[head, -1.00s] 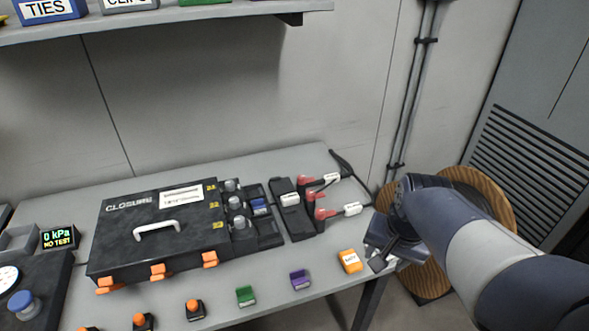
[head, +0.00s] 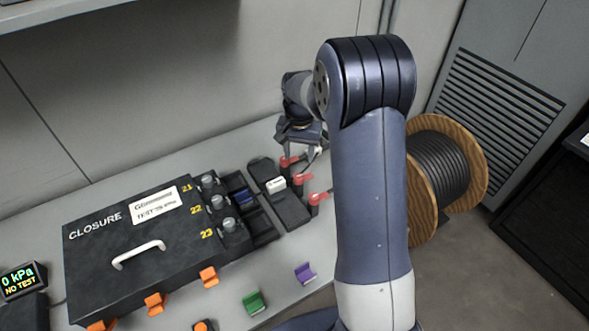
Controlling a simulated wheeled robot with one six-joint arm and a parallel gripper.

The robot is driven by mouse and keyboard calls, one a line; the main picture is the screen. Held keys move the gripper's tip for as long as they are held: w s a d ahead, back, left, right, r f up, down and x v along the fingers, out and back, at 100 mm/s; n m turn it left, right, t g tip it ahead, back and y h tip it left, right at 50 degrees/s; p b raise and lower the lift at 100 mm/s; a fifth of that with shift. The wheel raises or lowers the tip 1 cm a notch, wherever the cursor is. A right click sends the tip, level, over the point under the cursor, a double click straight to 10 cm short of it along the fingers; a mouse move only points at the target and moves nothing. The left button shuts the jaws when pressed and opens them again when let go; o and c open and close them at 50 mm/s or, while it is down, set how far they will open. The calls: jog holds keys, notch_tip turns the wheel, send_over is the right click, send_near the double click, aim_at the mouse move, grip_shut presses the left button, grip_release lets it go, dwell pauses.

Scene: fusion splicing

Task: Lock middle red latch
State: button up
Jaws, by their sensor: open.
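Several red pieces sit in a row along the right side of the black block. The middle red latch (head: 301,180) lies between the far red latch (head: 288,161) and the near red latch (head: 318,198). My gripper (head: 302,147) is open and hovers at the far end of the row, beside and above the far red latch. The fingertips are small and partly hidden, and contact cannot be told. The black block (head: 292,210) carries a white labelled piece (head: 276,184).
The black closure case (head: 95,255), with orange clasps and a white handle, fills the left of the table. Green (head: 254,302) and purple (head: 305,273) holders stand at the front. My arm covers the table's right side. A wooden cable reel (head: 477,170) stands beyond it.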

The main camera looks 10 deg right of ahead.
aim_at(298, 176)
notch_tip(298, 176, down, 9)
jog(key=shift+r+p, duration=0.1)
jog(key=shift+p, duration=0.55)
jog(key=shift+c, duration=0.3)
jog(key=c, duration=0.9)
